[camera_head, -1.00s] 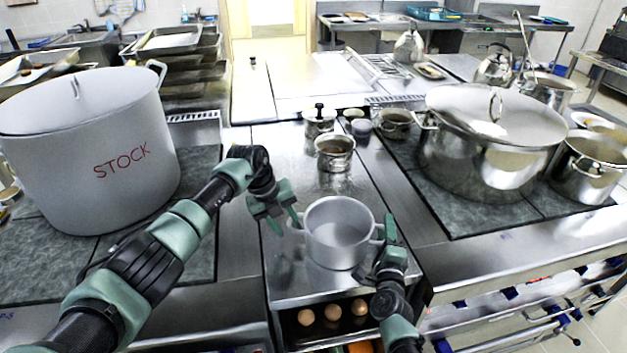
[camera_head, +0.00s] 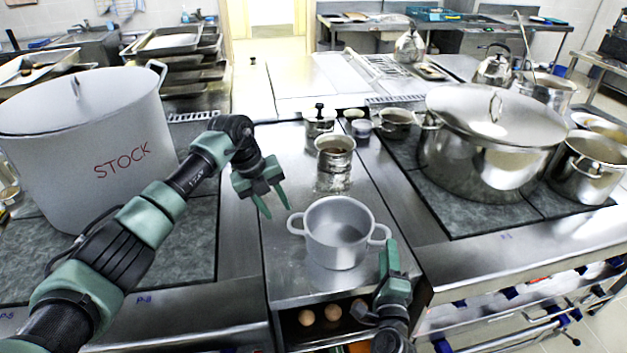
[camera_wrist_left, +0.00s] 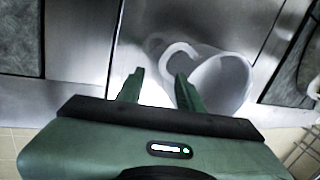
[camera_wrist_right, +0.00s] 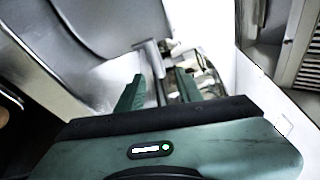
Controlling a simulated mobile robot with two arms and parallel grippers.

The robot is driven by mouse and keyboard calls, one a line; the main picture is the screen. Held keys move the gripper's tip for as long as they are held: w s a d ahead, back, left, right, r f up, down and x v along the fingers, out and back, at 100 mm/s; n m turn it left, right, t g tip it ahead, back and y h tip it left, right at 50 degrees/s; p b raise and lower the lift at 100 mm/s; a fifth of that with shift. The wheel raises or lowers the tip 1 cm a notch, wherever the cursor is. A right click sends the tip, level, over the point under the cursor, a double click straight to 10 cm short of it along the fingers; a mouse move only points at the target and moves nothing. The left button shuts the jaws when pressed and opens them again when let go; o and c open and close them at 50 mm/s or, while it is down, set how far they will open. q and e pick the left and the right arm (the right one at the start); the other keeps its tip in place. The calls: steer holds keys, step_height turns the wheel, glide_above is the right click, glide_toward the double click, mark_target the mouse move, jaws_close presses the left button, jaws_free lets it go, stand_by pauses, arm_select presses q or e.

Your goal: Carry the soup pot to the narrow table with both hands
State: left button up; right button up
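The grey soup pot (camera_head: 338,234) stands upright on the narrow steel table (camera_head: 290,275) between two cooktops. Both side handles show. My left gripper (camera_head: 272,205) is open and empty, up and left of the pot's left handle. In the left wrist view the pot (camera_wrist_left: 222,85) lies to the right of the open fingers (camera_wrist_left: 160,85). My right gripper (camera_head: 394,250) is just below and beside the right handle, seen edge-on. The right wrist view shows its fingers (camera_wrist_right: 156,85) apart, with a grey bar, apparently the handle, just beyond them. Contact there cannot be told.
Small pots (camera_head: 335,150) stand behind the soup pot. A large STOCK pot (camera_head: 90,150) is on the left cooktop, and a big lidded pot (camera_head: 490,150) on the right one. Eggs (camera_head: 332,312) lie on a shelf below the table.

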steer(key=shift+s+a, duration=0.1)
steer(key=shift+s, duration=1.65)
